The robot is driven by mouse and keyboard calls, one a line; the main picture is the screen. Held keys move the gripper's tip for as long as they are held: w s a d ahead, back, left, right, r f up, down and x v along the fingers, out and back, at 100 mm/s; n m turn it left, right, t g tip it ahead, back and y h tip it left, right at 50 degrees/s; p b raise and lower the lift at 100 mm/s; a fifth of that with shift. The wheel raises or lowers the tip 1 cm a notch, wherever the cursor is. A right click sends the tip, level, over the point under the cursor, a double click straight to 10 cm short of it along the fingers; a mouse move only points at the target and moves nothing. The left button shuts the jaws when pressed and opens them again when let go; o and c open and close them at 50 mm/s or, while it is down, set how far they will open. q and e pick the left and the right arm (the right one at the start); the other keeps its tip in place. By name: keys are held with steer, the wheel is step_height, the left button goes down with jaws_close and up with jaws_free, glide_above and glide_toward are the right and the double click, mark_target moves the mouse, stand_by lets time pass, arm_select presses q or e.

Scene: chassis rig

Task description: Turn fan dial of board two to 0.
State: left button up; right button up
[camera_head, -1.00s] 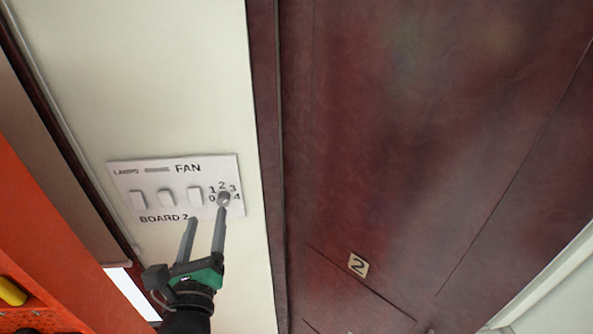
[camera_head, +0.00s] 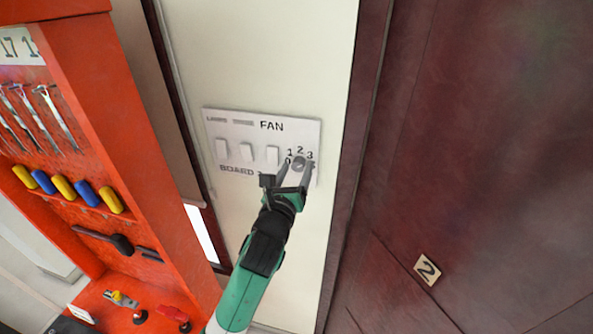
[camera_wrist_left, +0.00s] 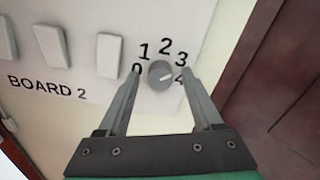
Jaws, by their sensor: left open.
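The fan dial (camera_head: 299,163) is a small grey round knob at the right end of the white board two panel (camera_head: 235,122). It shows closer in the left wrist view (camera_wrist_left: 160,74), with numbers 0 to 4 arched around it. Its pale mark points right, toward the 3–4 side; I cannot tell exactly which number. My left gripper (camera_head: 295,168) is open at the panel, with one finger on each side of the dial. Gaps show between the knob and both fingers. The fingers partly cover the 0 and 4. My right gripper is not in view.
Several white rocker switches (camera_head: 247,152) sit left of the dial. An orange tool rack (camera_head: 110,100) with hanging tools stands to the left.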

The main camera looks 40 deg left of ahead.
arm_select(q)
steer(key=shift+w+a, duration=0.15)
steer(key=shift+w, duration=0.15)
jaws_close()
